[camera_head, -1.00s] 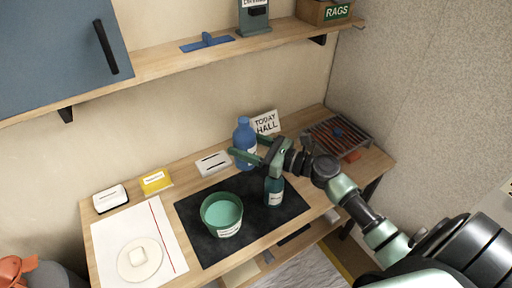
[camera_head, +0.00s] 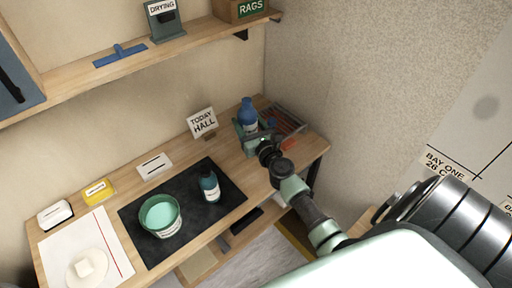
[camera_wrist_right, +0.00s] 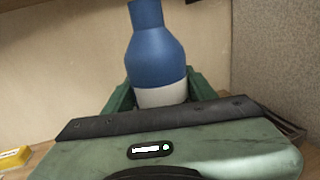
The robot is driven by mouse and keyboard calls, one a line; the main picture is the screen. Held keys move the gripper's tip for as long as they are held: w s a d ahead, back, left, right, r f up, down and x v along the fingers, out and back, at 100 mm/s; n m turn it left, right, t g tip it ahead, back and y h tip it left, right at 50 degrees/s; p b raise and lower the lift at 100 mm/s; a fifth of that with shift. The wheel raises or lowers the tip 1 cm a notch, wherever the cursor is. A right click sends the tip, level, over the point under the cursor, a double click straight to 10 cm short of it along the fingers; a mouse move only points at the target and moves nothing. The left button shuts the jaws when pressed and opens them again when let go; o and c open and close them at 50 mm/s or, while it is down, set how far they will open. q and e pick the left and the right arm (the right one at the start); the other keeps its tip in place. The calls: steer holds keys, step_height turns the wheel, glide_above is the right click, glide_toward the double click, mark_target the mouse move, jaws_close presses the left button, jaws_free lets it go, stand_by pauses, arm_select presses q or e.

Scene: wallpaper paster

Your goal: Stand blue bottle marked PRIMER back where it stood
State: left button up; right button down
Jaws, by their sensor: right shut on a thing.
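The blue bottle (camera_head: 247,112) is upright at the back right of the workbench, right of the TODAY HALL sign. My right gripper (camera_head: 250,136) is shut around its lower part. In the right wrist view, the bottle (camera_wrist_right: 156,52) rises between the green fingers (camera_wrist_right: 160,95), with a white band low on its body. Its lettering cannot be read and its base is hidden, so I cannot tell if it touches the bench top. My left gripper is not in view.
The TODAY HALL sign (camera_head: 202,122) stands left of the bottle. A wire rack (camera_head: 290,122) lies close on its right. A teal bottle (camera_head: 209,187) and a green tub (camera_head: 160,216) stand on the black mat (camera_head: 230,197). The shelf (camera_head: 190,40) runs above.

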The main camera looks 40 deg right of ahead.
step_height(320, 180, down, 6)
steer(key=b, duration=0.5)
steer(key=shift+w+a, duration=0.1)
steer(key=shift+a, duration=0.05)
arm_select(q)
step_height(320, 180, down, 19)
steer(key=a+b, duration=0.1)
steer(key=b, duration=1.1)
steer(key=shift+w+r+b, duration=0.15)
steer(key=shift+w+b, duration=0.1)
steer(key=shift+b, duration=0.05)
arm_select(e)
step_height(320, 180, down, 13)
steer(key=shift+f, duration=0.15)
steer(key=shift+f, duration=0.2)
steer(key=c, duration=0.5)
jaws_free()
steer(key=shift+r, duration=0.1)
